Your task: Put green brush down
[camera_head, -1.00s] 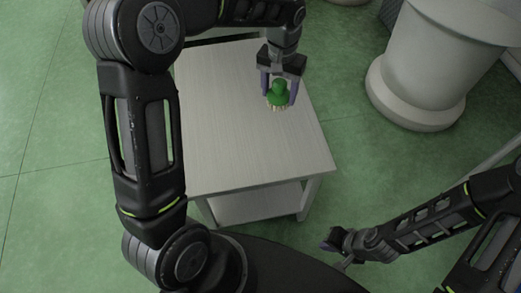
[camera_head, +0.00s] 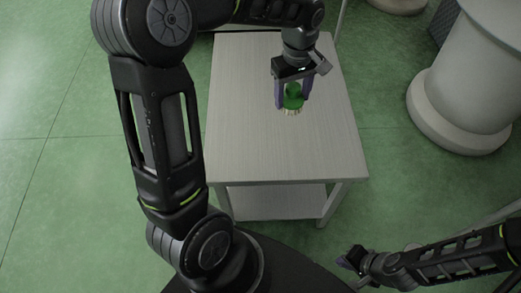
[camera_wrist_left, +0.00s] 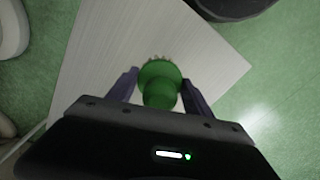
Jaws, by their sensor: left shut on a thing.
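The green brush (camera_head: 293,97) has a rounded green handle and pale bristles pointing down. My left gripper (camera_head: 292,102) is shut on it, over the right part of the pale table (camera_head: 240,110). The brush also shows between the two fingers in the left wrist view (camera_wrist_left: 160,82), with its bristles at the far side. I cannot tell whether the bristles touch the tabletop. My right gripper (camera_head: 350,262) is low at the lower right, away from the table; whether its jaws are open is too small to tell.
The tabletop is otherwise clear. A lower shelf (camera_head: 275,202) shows under it. A large pale round pedestal (camera_head: 465,90) stands on the green floor (camera_head: 60,180) to the right of the table.

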